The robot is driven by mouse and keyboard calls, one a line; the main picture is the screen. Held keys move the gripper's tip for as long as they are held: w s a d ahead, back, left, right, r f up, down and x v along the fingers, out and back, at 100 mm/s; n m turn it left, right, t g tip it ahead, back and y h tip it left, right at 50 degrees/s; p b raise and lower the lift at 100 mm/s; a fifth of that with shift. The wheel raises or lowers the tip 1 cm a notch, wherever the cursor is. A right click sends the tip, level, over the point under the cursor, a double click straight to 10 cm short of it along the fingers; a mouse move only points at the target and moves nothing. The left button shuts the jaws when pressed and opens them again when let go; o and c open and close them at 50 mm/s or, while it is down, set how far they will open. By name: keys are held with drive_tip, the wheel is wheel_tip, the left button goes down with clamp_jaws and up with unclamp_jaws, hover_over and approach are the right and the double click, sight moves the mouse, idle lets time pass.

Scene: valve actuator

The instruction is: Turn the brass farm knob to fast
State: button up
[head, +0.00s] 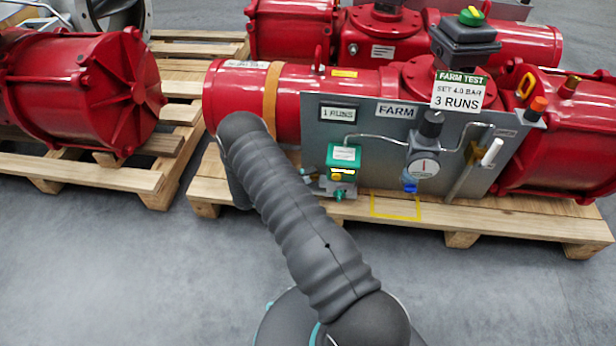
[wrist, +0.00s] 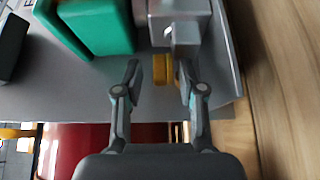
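The brass knob (wrist: 162,69) shows in the wrist view as a small ribbed yellow cylinder on a grey block (wrist: 181,20). My gripper (wrist: 161,75) is open, with one fingertip on each side of the knob. The right finger looks very close to it; I cannot tell whether it touches. The left finger stands clearly apart. In the head view, the green unit (head: 344,155) sits on the grey FARM panel (head: 285,113), and my arm mostly hides the gripper to its left. No fast or slow marking is readable.
A gauge (head: 423,167) with a black-topped regulator (head: 431,124) stands right of the green unit, and a white-handled lever (head: 490,153) is farther right. A green block (wrist: 103,25) is close to the left finger in the wrist view. A wooden pallet (head: 465,221) lies below the panel.

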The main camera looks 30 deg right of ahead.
clamp_jaws()
drive_tip(key=shift+r+t, duration=0.1)
drive_tip(key=shift+t, duration=0.2)
